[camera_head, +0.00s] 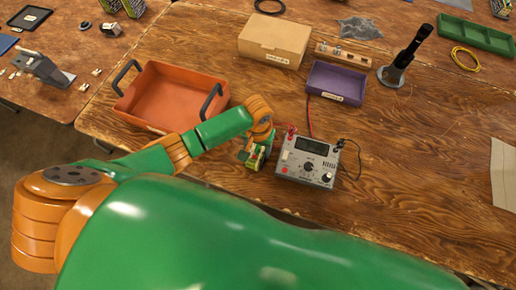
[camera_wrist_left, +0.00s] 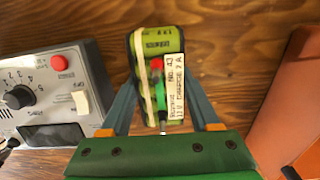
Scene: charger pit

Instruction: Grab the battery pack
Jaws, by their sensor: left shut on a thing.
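The battery pack (camera_wrist_left: 149,52) is a green block with a pale band, a red spot and a white printed label. In the left wrist view it sits between the two blue-grey fingers of my left gripper (camera_wrist_left: 160,95), which is shut on it. In the head view my left gripper (camera_head: 255,152) points down at the wooden table, just left of the grey charger, and mostly hides the pack (camera_head: 257,160). I cannot tell whether the pack touches the table. The grey charger (camera_head: 298,170) has a dial, buttons and red and black leads. My right gripper is not in view.
An orange tray (camera_head: 141,83) with dark handles stands left of the gripper. Behind the charger are a purple tray (camera_head: 318,92), a cardboard box (camera_head: 274,36) and a microphone-like black tool (camera_head: 411,47) on a stand. The table right of the charger is mostly clear.

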